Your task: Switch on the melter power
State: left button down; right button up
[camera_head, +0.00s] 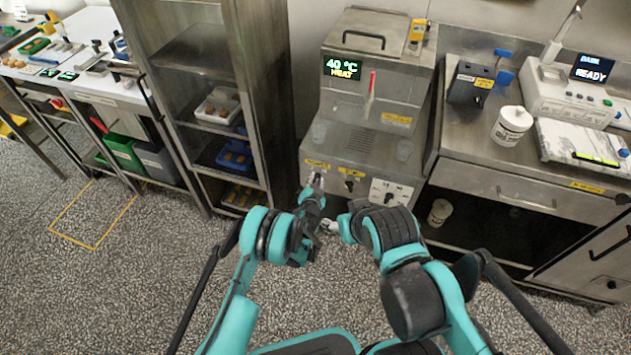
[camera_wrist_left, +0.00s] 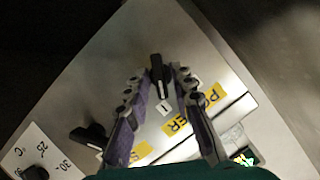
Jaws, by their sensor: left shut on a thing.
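The steel melter (camera_head: 345,135) stands at the back centre, with a lit display (camera_head: 343,67) reading 40 °C HEAT. My left gripper (camera_head: 316,184) is at the left end of its lower front panel. In the left wrist view, the gripper (camera_wrist_left: 160,75) is shut on the black power knob (camera_wrist_left: 162,78), with a purple-padded finger on each side. The knob's lower end is close to a "1" mark. A yellow POWER label (camera_wrist_left: 191,111) lies beside the right finger. My right gripper (camera_head: 331,227) is low in front of the melter; its fingers are too small to read.
A second black knob (camera_wrist_left: 90,135) and a numbered dial plate (camera_wrist_left: 38,155) share the panel. A steel rack (camera_head: 215,100) stands left of the melter. A steel counter (camera_head: 510,165) with a white tub (camera_head: 511,127) stands right. The floor in front is open.

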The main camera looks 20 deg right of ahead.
aim_at(317, 158)
dwell(0.4)
pick_arm(q)
jog(key=c, duration=1.7)
grip_release()
jog(key=shift+o, duration=0.5)
jog(key=shift+w+d, duration=0.1)
notch_tip(317, 158, up, 10)
jog(key=shift+f, duration=0.1)
